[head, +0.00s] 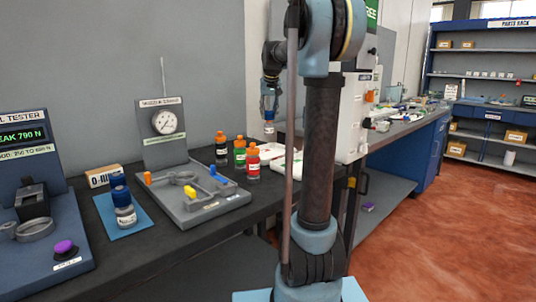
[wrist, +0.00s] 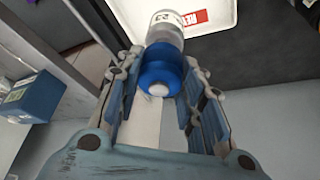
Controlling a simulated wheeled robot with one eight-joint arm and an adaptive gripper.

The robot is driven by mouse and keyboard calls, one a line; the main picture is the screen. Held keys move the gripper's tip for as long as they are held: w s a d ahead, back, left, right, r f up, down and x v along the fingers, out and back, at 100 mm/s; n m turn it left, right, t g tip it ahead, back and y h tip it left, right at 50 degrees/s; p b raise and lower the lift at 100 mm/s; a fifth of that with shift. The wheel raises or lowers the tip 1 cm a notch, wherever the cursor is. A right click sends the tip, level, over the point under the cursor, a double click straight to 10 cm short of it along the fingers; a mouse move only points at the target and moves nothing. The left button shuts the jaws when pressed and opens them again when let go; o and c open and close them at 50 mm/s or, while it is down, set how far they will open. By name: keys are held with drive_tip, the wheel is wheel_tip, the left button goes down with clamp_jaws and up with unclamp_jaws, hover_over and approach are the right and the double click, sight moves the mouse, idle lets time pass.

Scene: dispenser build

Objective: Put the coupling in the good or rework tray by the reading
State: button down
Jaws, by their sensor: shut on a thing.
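My gripper (head: 269,98) hangs over the back part of the bench, shut on a coupling (head: 269,127). In the wrist view the coupling (wrist: 168,68) has a blue body and a pale labelled end pointing away, between the fingers (wrist: 160,95). Beyond it lies a white tray (wrist: 222,30) with a red label that is partly hidden, starting "RE". In the head view a pale tray (head: 290,165) shows partly behind my arm. The tester display (head: 23,138) reads PEAK 790 N, with a small range line under it. I cannot pick out a good tray.
A blue-topped piece (head: 122,205) stands on a blue mat. Orange-capped bottles (head: 252,162), a dial gauge stand (head: 163,130) and a grey fixture plate (head: 190,210) stand on the bench. A blue box (wrist: 32,97) shows at left in the wrist view.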

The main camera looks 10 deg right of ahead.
sight(269, 132)
drive_tip(key=shift+w+f, duration=0.1)
drive_tip(key=shift+f, duration=0.2)
wheel_tip(269, 132, down, 5)
drive_tip(key=shift+w+r, duration=0.1)
drive_tip(key=shift+r, duration=0.1)
drive_tip(key=shift+f, duration=2.35)
drive_tip(key=c, duration=1.1)
unclamp_jaws()
drive_tip(key=v, duration=1.2)
drive_tip(key=shift+s, duration=0.2)
